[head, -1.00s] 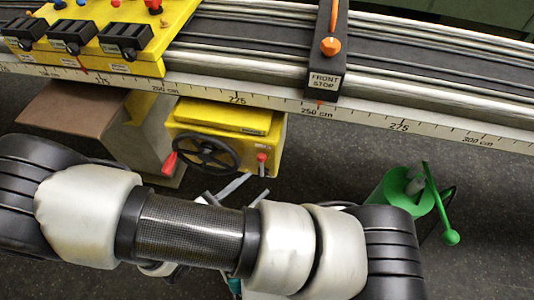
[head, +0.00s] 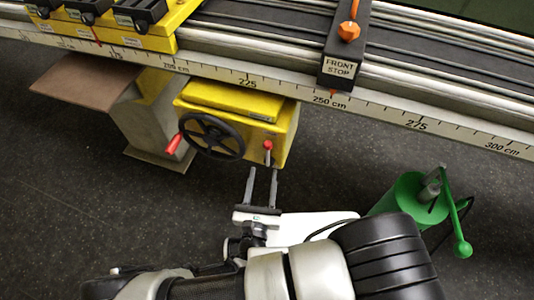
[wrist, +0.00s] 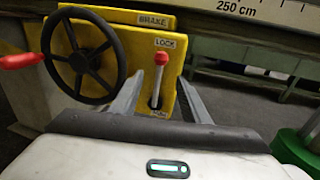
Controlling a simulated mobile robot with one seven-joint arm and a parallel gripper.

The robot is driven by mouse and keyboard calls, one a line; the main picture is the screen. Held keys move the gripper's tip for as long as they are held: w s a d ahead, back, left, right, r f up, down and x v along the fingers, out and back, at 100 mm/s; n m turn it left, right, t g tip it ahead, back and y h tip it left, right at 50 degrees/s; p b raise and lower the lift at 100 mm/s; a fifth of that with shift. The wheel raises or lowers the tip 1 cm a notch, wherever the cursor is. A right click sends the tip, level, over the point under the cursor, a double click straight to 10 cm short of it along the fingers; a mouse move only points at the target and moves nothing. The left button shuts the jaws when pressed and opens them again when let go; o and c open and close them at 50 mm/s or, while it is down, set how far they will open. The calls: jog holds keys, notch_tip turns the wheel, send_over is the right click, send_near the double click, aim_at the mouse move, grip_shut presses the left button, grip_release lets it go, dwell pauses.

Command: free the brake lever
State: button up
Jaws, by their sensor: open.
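The brake lever (head: 267,147) is a short lever with a red knob on the front of the yellow brake box (head: 284,146). In the wrist view the lever (wrist: 158,76) stands in a dark slot with its red knob up by the LOCK label (wrist: 165,43). The label at the slot's lower end is too small to read surely. My gripper (head: 262,170) is open just below and in front of the lever in the head view. In the wrist view its two fingers (wrist: 160,80) flank the lever on the left and right, with nothing held.
A black handwheel (head: 211,136) with a red handle is left of the lever on the same box. The rail with its scale (head: 205,69) runs above. A green cylinder with a crank (head: 410,200) stands at the right. Dark floor lies open at the lower left.

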aim_at(267, 154)
jog(key=w, duration=0.3)
jog(key=w+d, duration=0.1)
jog(key=w, duration=0.2)
jog(key=w+b, duration=0.1)
jog(key=w, duration=0.2)
jog(key=shift+d, duration=0.2)
jog(key=shift+s, duration=0.1)
grip_shut()
